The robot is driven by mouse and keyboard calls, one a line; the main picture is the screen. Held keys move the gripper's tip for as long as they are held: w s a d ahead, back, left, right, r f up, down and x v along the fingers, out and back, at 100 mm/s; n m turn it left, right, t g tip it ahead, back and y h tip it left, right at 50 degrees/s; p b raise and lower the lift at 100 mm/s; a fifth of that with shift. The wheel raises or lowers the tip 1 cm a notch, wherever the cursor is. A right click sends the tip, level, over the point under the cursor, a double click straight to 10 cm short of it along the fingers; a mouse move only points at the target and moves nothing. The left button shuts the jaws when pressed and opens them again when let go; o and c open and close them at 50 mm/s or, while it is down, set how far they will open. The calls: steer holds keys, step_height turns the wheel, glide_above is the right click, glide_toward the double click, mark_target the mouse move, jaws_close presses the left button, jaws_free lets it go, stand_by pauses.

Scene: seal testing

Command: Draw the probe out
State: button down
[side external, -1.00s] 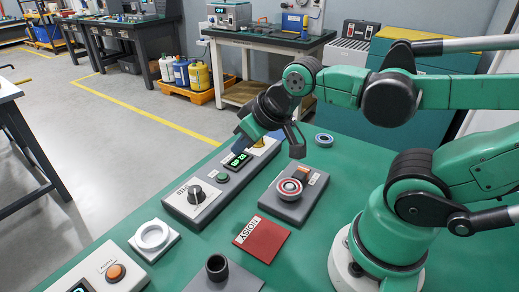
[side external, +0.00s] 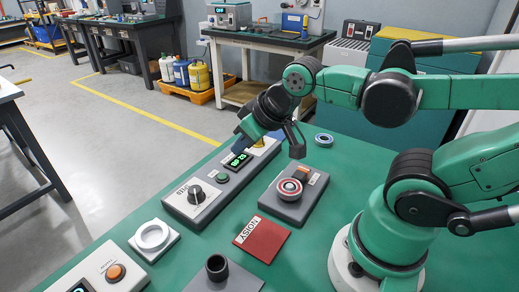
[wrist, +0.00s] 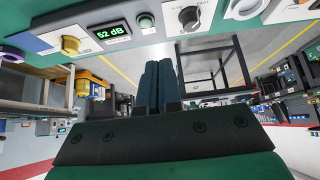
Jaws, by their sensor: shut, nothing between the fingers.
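My gripper (side external: 240,144) is in front of the far part of the grey meter panel (side external: 212,193) in the side view. Its blue fingers are pressed together and empty in the wrist view (wrist: 157,85). The panel carries a black dial (side external: 195,193), a green button (side external: 222,177) and a lit display (side external: 238,160). The display reads 52 dB in the wrist view (wrist: 114,33). A yellow knob-like part (wrist: 70,44) sits on the panel's end; I cannot tell if it is the probe. In the side view my gripper partly hides it (side external: 259,145).
A grey block with a red-and-white ring (side external: 289,188) stands right of the panel. A red NOISY card (side external: 262,235), a white ring fixture (side external: 152,235), a dark cup (side external: 217,265) and a blue ring (side external: 323,139) are on the green table. Bare table lies between them.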

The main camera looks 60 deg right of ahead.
steer(key=c, duration=1.2)
jaws_free()
steer(key=o, duration=0.7)
steer(key=d+m, duration=0.1)
steer(key=d+f+m+g, duration=0.1)
steer(key=m, duration=0.1)
steer(key=d+m, duration=0.1)
steer(key=shift+s+d+f+g+h, duration=0.15)
steer(key=shift+s+d+g+h, duration=0.2)
steer(key=shift+d+g+h, duration=0.05)
steer(key=m+g, duration=0.5)
steer(key=m, duration=0.9)
glide_above(304, 168)
step_height(304, 168, down, 4)
steer(key=shift+a+r+y, duration=0.1)
steer(key=shift+r+y, duration=0.1)
steer(key=shift+y, duration=0.2)
steer(key=shift+f, duration=2.8)
jaws_close()
